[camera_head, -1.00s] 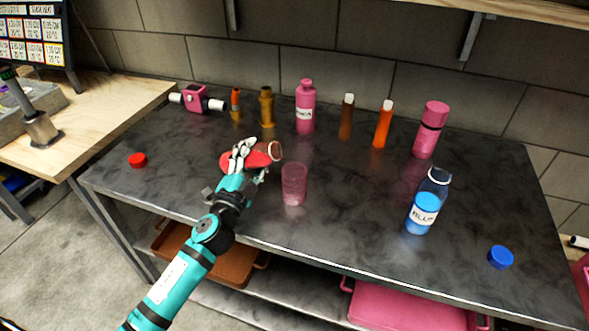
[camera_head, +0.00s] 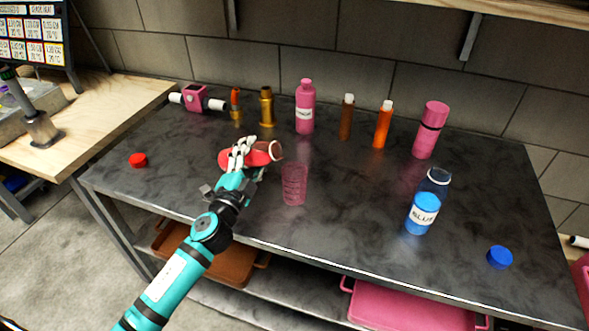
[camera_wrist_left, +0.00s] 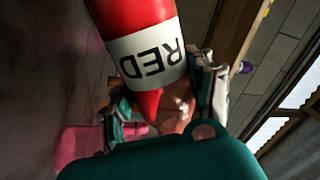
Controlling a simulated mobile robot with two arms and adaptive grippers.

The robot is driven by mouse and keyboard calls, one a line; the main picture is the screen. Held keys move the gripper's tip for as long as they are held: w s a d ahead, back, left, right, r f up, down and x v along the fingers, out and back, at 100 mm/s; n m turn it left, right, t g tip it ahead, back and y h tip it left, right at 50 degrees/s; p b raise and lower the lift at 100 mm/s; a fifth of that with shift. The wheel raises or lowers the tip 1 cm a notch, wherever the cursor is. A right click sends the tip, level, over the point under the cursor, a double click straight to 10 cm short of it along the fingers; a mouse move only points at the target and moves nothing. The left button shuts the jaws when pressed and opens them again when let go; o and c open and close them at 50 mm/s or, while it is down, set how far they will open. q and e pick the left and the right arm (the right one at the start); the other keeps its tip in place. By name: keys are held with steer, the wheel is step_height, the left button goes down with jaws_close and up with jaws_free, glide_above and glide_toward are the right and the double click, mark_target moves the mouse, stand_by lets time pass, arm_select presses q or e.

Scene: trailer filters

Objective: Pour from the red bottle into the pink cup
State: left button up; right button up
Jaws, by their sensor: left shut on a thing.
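The red bottle (camera_head: 260,155) is in my left gripper (camera_head: 241,156), tipped almost onto its side, with its open mouth (camera_head: 276,150) toward the right. The left wrist view shows the red bottle (camera_wrist_left: 140,50) close up with its white "RED" label between the fingers. My left gripper is shut on it. The pink cup (camera_head: 294,184) is see-through and stands upright on the dark table, to the right of and nearer than the bottle's mouth. I see no stream between them. My right gripper is not in view.
A red cap (camera_head: 138,160) lies at the left. A blue bottle (camera_head: 424,202) and blue cap (camera_head: 500,257) are at the right. A pink bottle (camera_head: 305,107), a pink flask (camera_head: 430,130) and brown and orange vials line the back. The table's middle right is clear.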

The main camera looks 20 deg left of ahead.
arm_select(q)
steer(key=shift+a+m+h, duration=0.15)
steer(key=shift+m+h, duration=0.15)
steer(key=shift+m, duration=0.8)
stand_by(1.6)
steer(key=shift+d+r+m+h+p, duration=0.2)
steer(key=shift+r+m+p, duration=0.2)
steer(key=shift+r+m, duration=0.25)
steer(key=shift+d+r+m+h+p, duration=0.2)
steer(key=shift+r+m+p, duration=0.2)
steer(key=shift+m, duration=0.45)
stand_by(2.8)
